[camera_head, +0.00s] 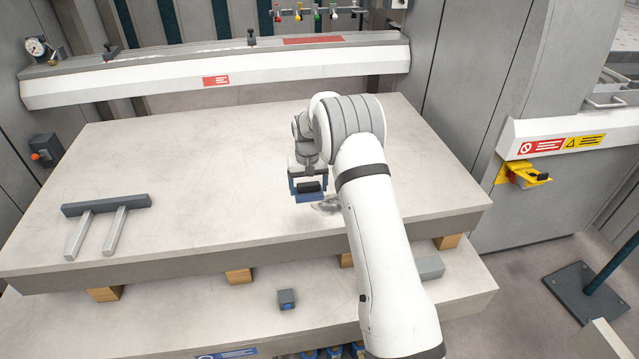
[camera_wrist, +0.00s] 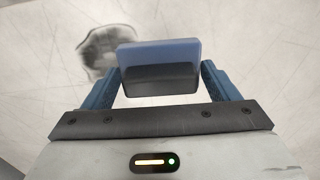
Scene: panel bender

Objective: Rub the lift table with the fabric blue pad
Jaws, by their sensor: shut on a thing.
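The lift table (camera_head: 220,195) is a broad, pale, scratched slab across the middle of the head view; its surface also fills the background of the wrist view (camera_wrist: 262,65). My gripper (camera_head: 308,188) is over the right half of the table, shut on the blue pad (camera_head: 311,197). In the wrist view the pad (camera_wrist: 160,55) sits between the blue fingers of my gripper (camera_wrist: 160,82), with a dark upper part. A dark grey smudge (camera_head: 326,205) marks the table just right of the pad; it shows upper left in the wrist view (camera_wrist: 108,50). I cannot tell whether the pad touches the table.
A grey fork-like piece (camera_head: 106,208) with two prongs lies on the table's left side. A white beam (camera_head: 215,70) runs along the back. Wooden blocks (camera_head: 239,276) sit under the slab, and a small grey block (camera_head: 286,299) lies on the lower ledge. The table's middle is clear.

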